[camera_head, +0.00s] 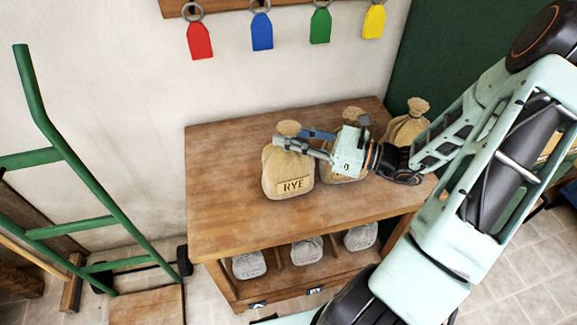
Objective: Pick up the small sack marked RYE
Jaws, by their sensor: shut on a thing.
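The small sack marked RYE (289,172) is a tan cloth sack standing upright on the wooden bench top (225,168), at the left of a row of sacks. Its label faces the camera. My gripper (296,139) reaches in from the right and is shut on the neck of the RYE sack, just below its tied top. The sack seems to rest on the bench; I cannot tell if there is a gap under it. My gripper covers part of the sack's neck.
A second tan sack (345,172) stands close on the right, partly behind my gripper. A third sack (407,127) stands further right. Grey weights (306,250) sit on the shelf below. A green hand truck (75,170) stands left. Coloured tags (262,32) hang above. The bench's left end is clear.

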